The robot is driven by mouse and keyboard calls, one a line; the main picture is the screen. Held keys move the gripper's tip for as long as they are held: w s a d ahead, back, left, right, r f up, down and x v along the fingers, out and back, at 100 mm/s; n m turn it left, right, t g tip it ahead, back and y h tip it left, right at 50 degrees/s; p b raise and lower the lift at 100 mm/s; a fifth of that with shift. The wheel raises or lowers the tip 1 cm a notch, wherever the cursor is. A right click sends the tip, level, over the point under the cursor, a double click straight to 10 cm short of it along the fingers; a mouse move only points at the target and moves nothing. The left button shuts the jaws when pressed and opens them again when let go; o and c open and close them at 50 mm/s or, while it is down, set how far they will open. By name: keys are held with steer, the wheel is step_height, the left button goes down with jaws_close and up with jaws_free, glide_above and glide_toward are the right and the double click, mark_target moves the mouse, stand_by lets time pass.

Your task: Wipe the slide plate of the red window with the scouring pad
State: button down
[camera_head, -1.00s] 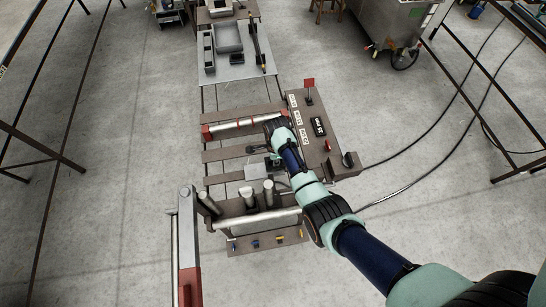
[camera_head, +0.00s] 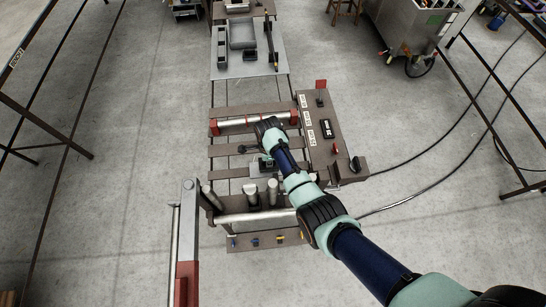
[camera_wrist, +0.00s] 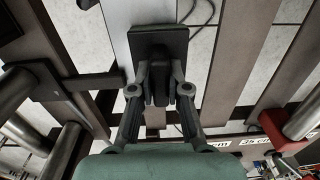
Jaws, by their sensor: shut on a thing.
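My gripper (camera_wrist: 160,85) is shut on the grip of the scouring pad (camera_wrist: 173,38), a dark flat rectangular block. The pad is over a pale narrow plate (camera_wrist: 118,22), which looks like the slide plate. I cannot tell whether the pad touches it. In the head view my gripper (camera_head: 267,165) is low over the middle of the slatted bench, beside the pale plate (camera_head: 240,185). Part of the plate is hidden under the pad and gripper. No part clearly reads as a red window; a bar with red end blocks (camera_head: 252,121) lies just behind.
Upright metal cylinders (camera_head: 250,195) stand in front. A red-based lever post (camera_head: 187,270) is at the front left. Brown slats (camera_wrist: 240,60) have gaps between them.

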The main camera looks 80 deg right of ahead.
mark_target(252, 170)
steer(key=shift+w+a+f+b, duration=0.15)
steer(key=shift+w+a+f, duration=0.2)
steer(key=shift+w+a, duration=0.35)
steer(key=shift+w+a+f+b, duration=0.15)
steer(key=shift+w+a+f, duration=0.25)
steer(key=shift+w, duration=0.45)
steer(key=shift+w+a, duration=0.1)
steer(key=shift+w+a+r+b, duration=0.1)
steer(key=shift+w+a+b, duration=0.15)
steer(key=shift+w, duration=0.5)
steer(key=shift+w+a+r+b, duration=0.1)
steer(key=shift+w+a+b, duration=0.15)
steer(key=shift+w, duration=0.5)
step_height(252, 170, up, 6)
steer(key=p, duration=0.6)
steer(key=shift+r, duration=0.25)
step_height(252, 170, up, 3)
steer(key=p, duration=0.3)
